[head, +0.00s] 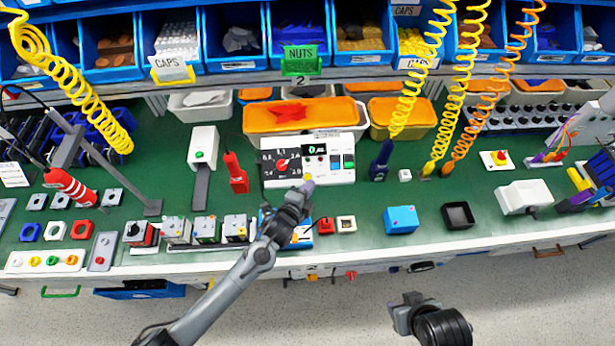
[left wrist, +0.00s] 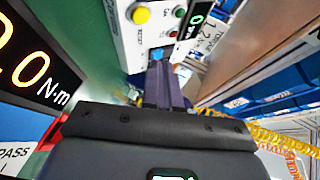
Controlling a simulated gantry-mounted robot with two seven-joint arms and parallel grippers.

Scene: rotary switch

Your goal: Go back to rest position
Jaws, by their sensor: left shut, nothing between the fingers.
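The white control panel (head: 308,178) stands on the green bench, with a red rotary knob (head: 282,165) on a black dial, a small green display and several buttons. My left gripper (head: 308,186) is at the panel's front lower edge, right of the knob. In the left wrist view the fingers (left wrist: 159,72) are closed together and empty. Their tips are close to a blue button (left wrist: 156,54) on the white panel face; I cannot tell whether they touch. My right gripper (head: 402,312) is low in the head view, in front of the bench over the floor; its fingers are unclear.
A blue box (head: 401,219) and a black tray (head: 458,215) sit near the bench's front edge. A red screwdriver-like tool (head: 236,172) stands left of the panel. Orange bins (head: 260,119) are behind it. Coiled yellow and orange hoses (head: 462,90) hang at the right.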

